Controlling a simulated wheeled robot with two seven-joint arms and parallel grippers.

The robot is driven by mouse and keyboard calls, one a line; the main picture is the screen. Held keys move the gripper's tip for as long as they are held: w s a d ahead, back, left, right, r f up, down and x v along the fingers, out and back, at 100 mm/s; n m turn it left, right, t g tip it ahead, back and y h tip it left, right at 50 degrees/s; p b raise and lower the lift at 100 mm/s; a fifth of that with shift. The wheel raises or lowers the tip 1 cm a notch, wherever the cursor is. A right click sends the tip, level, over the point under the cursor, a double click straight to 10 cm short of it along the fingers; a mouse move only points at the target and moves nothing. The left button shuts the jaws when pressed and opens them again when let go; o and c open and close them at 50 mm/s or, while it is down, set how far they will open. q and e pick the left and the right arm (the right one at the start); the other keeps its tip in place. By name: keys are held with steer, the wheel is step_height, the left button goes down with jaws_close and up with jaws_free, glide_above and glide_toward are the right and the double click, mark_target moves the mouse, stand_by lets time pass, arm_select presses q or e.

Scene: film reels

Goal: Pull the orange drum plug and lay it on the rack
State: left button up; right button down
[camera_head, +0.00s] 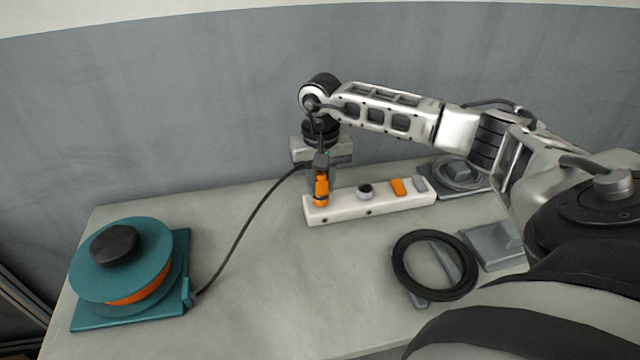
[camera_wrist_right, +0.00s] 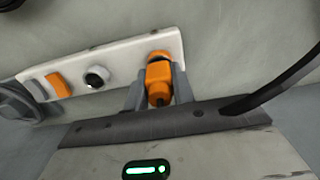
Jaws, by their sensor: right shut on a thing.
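The orange plug (camera_head: 321,186) is at the left end of a white socket strip (camera_head: 375,207) on the table. In the right wrist view the plug (camera_wrist_right: 158,80) meets an orange ring on the strip (camera_wrist_right: 118,66); I cannot tell how deep it sits. My right gripper (camera_head: 322,180) has its fingers on both sides of the plug and is shut on it. A dark cable (camera_head: 252,222) runs from the plug to a teal drum (camera_head: 150,236) at the left. I cannot tell which thing is the rack. My left gripper is not in view.
The strip also carries a round black-and-white socket (camera_head: 366,190), an orange piece (camera_head: 398,187) and a grey piece (camera_head: 420,184). A black cable coil (camera_head: 402,274) lies on a grey stand at the right. Another grey coil (camera_head: 462,174) lies behind. The front middle of the table is clear.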

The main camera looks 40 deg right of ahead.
mark_target(321, 177)
steer(key=shift+r+p, duration=1.65)
steer(key=shift+r, duration=1.2)
steer(key=shift+r+p, duration=0.65)
steer(key=shift+r, duration=0.35)
